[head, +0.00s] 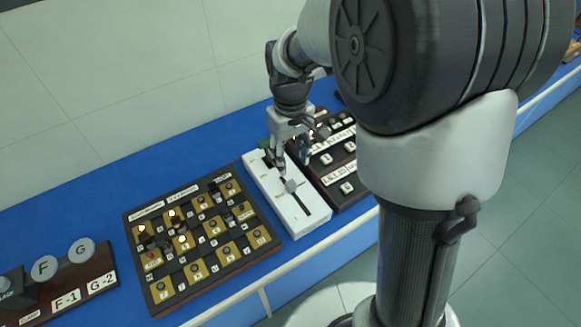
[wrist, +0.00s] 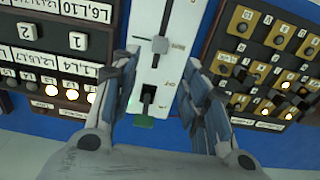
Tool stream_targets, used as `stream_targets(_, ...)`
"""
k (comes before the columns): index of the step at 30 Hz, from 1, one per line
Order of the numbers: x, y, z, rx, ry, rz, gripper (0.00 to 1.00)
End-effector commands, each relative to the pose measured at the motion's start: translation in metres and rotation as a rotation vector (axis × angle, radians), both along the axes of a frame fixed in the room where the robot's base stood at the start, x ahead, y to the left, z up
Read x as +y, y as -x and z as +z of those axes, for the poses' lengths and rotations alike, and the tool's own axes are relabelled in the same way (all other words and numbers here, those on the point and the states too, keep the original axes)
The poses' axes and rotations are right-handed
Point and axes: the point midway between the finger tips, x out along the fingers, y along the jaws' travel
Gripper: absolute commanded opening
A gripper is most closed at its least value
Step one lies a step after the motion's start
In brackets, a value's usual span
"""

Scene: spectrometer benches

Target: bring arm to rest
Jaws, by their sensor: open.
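My gripper (head: 290,145) is above the white slider panel (head: 309,222) on the blue bench. In the wrist view my gripper (wrist: 155,88) is open, with one finger on each side of the panel and nothing between them in its grasp. A grey slider knob (head: 291,186) sits in the panel's long slot; it also shows in the wrist view (wrist: 160,44). A dark switch lever (wrist: 148,96) and a green patch (wrist: 144,121) lie between the fingers in the wrist view. I cannot tell whether the fingers touch the panel.
A dark board with yellow squares (head: 159,286) lies left of the panel, with several lit lamps. A dark button box (head: 338,187) stands right of it. A board with round F and G knobs (head: 95,267) is at far left. Blue bench (head: 100,190) behind is clear.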

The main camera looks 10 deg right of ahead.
Motion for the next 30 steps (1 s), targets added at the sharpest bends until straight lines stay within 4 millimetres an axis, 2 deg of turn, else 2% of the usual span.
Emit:
stream_targets(5,0.0,0.0,0.01,0.0,0.0,0.0,0.42)
stream_targets(21,0.0,0.002,0.013,-0.004,0.0,-0.003,0.42)
stream_targets(23,-0.001,0.006,0.02,-0.015,-0.001,-0.01,0.42)
stream_targets(26,-0.004,0.022,0.043,-0.053,-0.002,-0.036,0.42)
stream_targets(30,-0.009,0.062,0.082,-0.134,-0.01,-0.096,0.42)
